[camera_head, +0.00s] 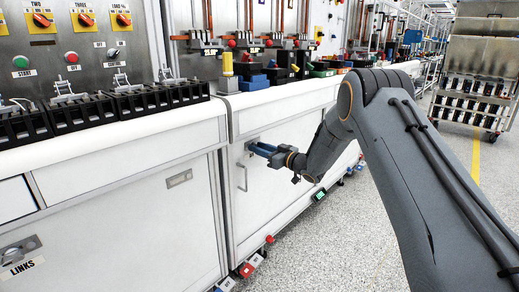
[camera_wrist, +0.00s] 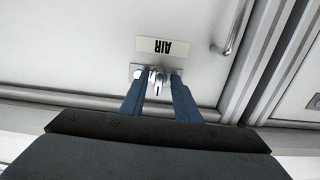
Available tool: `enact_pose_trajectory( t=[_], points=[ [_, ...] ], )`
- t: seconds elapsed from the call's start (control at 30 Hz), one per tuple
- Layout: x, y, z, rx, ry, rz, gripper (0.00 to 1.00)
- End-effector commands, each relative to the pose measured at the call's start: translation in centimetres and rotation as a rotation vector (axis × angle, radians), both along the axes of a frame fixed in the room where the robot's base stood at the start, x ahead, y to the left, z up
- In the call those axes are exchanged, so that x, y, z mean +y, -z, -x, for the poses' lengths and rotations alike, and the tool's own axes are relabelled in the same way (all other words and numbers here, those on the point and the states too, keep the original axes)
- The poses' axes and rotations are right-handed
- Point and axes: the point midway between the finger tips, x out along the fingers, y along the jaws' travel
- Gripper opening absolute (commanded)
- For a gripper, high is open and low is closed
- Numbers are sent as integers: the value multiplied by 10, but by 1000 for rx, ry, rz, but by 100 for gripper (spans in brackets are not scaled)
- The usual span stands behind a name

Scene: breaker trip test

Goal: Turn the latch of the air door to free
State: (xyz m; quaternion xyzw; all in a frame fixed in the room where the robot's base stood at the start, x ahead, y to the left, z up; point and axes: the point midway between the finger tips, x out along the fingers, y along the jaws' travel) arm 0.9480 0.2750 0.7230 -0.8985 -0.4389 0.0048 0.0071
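The air door (camera_head: 285,190) is a white cabinet front below the bench, and it looks closed. In the wrist view its AIR label (camera_wrist: 162,46) appears upside down. Below that label is the latch (camera_wrist: 157,82), a small metal knob on a plate. My gripper (camera_wrist: 157,90) has its two blue fingers on either side of the knob, with gaps showing between. I cannot tell whether either finger touches the plate. In the head view my gripper (camera_head: 262,149) reaches the door front, and it hides the latch there.
A bar handle (camera_head: 242,177) is left of my gripper on the door; it also shows in the wrist view (camera_wrist: 232,28). The LINKS door (camera_head: 120,235) is at left. Several small items lie along the cabinet foot. A wheeled rack (camera_head: 480,70) stands at right, with open floor before it.

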Motion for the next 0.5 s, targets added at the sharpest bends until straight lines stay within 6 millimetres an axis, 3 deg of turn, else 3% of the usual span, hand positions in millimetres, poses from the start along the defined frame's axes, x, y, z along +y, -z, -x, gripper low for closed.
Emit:
enact_pose_trajectory(
  t=[0.17,0.5],
  points=[
    [-4,-1,2,-1,2,0,29],
    [-44,-1,34,1,2,0,29]
  ],
)
